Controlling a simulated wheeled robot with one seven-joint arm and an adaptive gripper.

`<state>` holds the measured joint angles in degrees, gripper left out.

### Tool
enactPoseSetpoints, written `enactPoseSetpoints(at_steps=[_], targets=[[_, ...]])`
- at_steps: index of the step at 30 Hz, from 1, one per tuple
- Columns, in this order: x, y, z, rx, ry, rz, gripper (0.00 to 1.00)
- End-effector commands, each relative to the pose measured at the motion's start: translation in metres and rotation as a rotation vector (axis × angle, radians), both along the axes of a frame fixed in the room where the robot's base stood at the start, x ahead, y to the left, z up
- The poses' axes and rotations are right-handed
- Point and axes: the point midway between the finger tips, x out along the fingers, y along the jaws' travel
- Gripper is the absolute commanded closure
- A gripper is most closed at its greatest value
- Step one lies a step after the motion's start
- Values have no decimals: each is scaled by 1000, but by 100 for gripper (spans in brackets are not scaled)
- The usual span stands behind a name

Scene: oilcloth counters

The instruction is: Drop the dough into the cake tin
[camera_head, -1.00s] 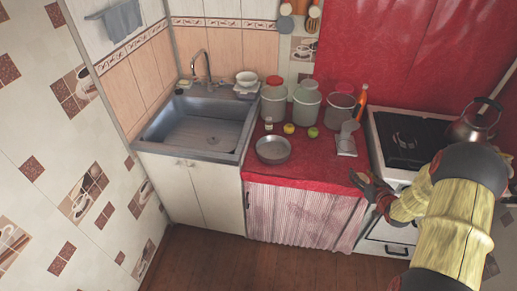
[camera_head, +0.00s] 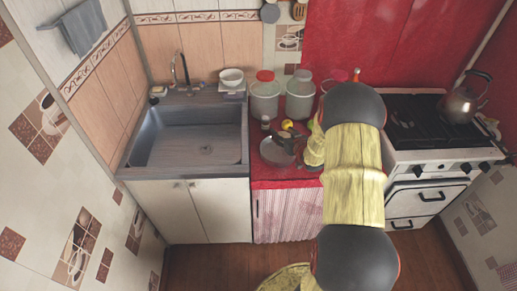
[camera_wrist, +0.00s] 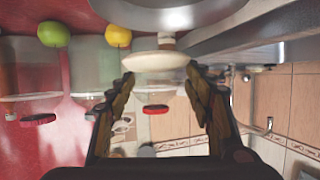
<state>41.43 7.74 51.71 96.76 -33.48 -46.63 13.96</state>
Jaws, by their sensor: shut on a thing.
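The cake tin (camera_head: 272,155), a round grey metal pan, sits on the red counter right of the sink. In the wrist view its side (camera_wrist: 170,16) shows at the top edge, and its inside is out of sight. My gripper (camera_head: 287,139) is over the tin in the head view, partly hidden by my arm. In the wrist view my gripper (camera_wrist: 158,75) is shut on a pale, cream, flattened piece, the dough (camera_wrist: 156,61), held between the fingertips. The dough appears close to the tin's side; I cannot tell whether they touch.
A yellow fruit (camera_wrist: 118,36) and a green fruit (camera_wrist: 53,33) lie near the tin. Canisters (camera_head: 265,100) stand behind. The sink (camera_head: 195,140) is left, and the stove (camera_head: 425,120) with a kettle (camera_head: 461,105) is right.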

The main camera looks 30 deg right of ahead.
Motion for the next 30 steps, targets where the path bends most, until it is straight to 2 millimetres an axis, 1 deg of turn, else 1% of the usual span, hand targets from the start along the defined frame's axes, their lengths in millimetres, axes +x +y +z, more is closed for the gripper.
enactPoseSetpoints(at_steps=[8,18,21,24,30], targets=[[-2,-2,-14,0,-2,-14,98],[-2,-2,-53,0,0,-14,98],[-2,-2,-60,-1,-1,-14,98],[-2,-2,-63,-1,-2,-14,98],[-2,-2,-63,-1,-2,-14,98]])
